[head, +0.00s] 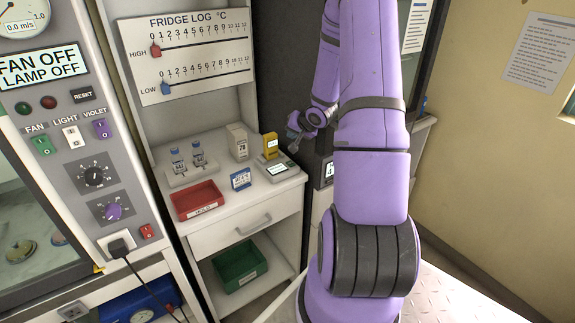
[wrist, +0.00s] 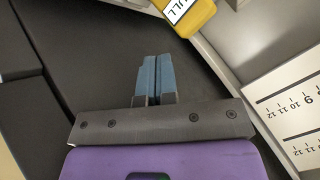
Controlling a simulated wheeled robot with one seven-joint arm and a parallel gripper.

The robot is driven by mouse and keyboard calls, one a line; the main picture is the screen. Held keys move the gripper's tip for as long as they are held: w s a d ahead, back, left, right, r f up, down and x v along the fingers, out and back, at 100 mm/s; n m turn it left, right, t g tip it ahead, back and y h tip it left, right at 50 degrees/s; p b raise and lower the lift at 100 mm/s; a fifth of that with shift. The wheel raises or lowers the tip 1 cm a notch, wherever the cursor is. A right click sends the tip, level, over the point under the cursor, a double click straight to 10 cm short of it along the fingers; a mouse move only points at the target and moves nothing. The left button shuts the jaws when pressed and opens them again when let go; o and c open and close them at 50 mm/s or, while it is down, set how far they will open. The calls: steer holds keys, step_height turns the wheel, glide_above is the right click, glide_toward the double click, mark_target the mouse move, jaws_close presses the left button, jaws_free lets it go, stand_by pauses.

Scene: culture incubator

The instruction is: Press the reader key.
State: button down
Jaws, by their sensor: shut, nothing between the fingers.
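A small grey device with a display, likely the reader (head: 277,169), lies on the right end of the white counter. Its key is too small to make out. A yellow block (head: 270,146) stands at its back edge; in the wrist view a yellow thing with a label reading "ULL" (wrist: 190,14) shows at the top. My gripper (head: 292,146) is above and to the right of the reader, apart from it. In the wrist view its two blue fingers (wrist: 156,62) are together with nothing between them, over a dark surface.
A red tray (head: 183,214), a blue-and-white card (head: 240,178), a white box (head: 237,140) and a rack with two vials (head: 165,182) share the counter (head: 222,203). A fridge log board (head: 190,95) hangs behind. A dark cabinet stands close behind my arm.

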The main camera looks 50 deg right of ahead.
mark_target(292, 163)
steer(key=shift+f, duration=4.4)
steer(key=shift+f, duration=0.1)
steer(key=shift+f, duration=0.3)
steer(key=shift+f, duration=0.35)
steer(key=shift+r, duration=0.75)
steer(key=shift+r, duration=0.1)
steer(key=shift+r, duration=2.45)
